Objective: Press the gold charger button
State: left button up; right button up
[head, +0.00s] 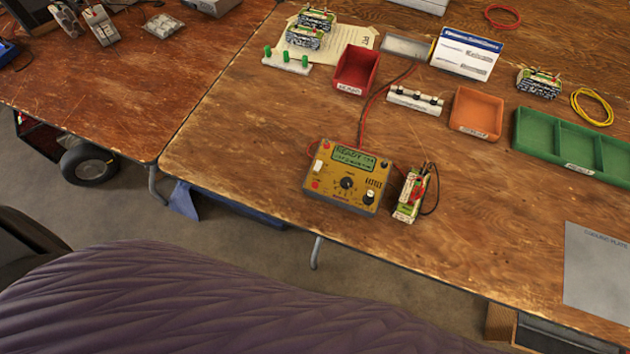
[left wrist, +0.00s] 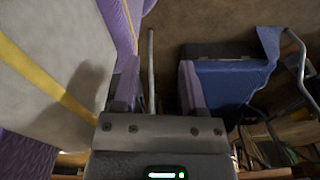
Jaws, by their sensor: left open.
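The gold charger (head: 345,178) sits near the front edge of the wooden table, with its display lit and reading READY on the first line. It has a black dial in the middle, a silver knob at lower right, a white switch at left and small red parts along its left side. Which part is its button I cannot tell. A battery pack (head: 410,194) with wires stands just right of the charger. My left gripper (left wrist: 157,88) is open and empty in the left wrist view, with floor and furniture beyond it; the head view shows neither gripper.
Behind the charger are a red bin (head: 356,69), a white strip with black knobs (head: 416,100), an orange tray (head: 476,112) and a green tray (head: 570,146). A grey plate (head: 598,272) lies at right. The tabletop left of the charger is clear.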

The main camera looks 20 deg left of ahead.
pick_arm(q)
grip_shut()
jog(key=shift+d, duration=0.1)
dwell(1.4)
